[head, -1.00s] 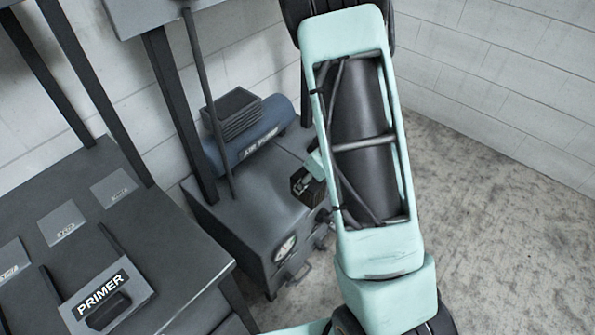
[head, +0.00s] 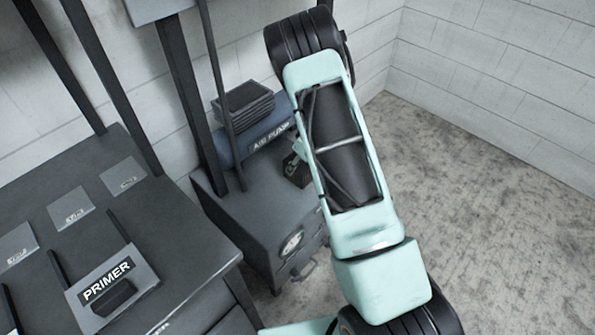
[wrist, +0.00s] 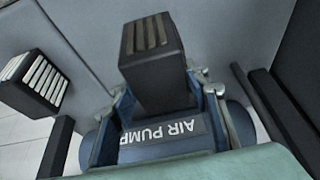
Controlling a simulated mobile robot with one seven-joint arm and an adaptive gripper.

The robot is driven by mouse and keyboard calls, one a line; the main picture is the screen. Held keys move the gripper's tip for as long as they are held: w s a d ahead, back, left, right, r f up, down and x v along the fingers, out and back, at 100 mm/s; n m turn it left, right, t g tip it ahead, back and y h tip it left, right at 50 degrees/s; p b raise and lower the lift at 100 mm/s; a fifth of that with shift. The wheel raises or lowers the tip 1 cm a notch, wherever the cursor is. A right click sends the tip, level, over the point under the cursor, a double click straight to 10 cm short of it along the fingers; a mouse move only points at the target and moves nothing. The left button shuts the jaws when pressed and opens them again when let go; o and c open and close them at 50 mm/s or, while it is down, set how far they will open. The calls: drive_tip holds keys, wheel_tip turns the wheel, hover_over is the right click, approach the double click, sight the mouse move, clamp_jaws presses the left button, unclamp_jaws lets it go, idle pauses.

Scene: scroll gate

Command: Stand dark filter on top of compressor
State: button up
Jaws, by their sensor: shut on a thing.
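The compressor is a grey cabinet (head: 258,215) with a blue tank (head: 232,150) labelled AIR PUMP on top and a gauge on its front. The blue tank also shows below the gripper in the wrist view (wrist: 240,122). My gripper (head: 299,152) is at the right end of the tank in the head view, partly hidden by my arm. It is shut on the dark filter (head: 297,172), a small black box. In the wrist view the dark filter (wrist: 152,62) sits between the fingers, its ribbed face showing. I cannot tell whether it touches the cabinet top.
A ribbed dark stack (head: 244,108) is behind the tank. A pleated block with pale ribs (wrist: 34,82) shows at left in the wrist view. A thin dark post (head: 216,95) stands before the tank. A grey bench (head: 165,215) with a PRIMER holder is at left; right floor is clear.

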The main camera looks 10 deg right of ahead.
drive_tip(key=shift+w+a+f, duration=0.1)
drive_tip(key=shift+w+f, duration=0.25)
drive_tip(key=shift+f, duration=0.15)
wheel_tip(320, 180, down, 3)
drive_tip(key=shift+r+b, duration=0.1)
drive_tip(key=shift+b, duration=0.4)
drive_tip(key=o, duration=1.2)
drive_tip(key=shift+o, duration=0.2)
drive_tip(key=p+v, duration=0.3)
drive_tip(key=v, duration=0.9)
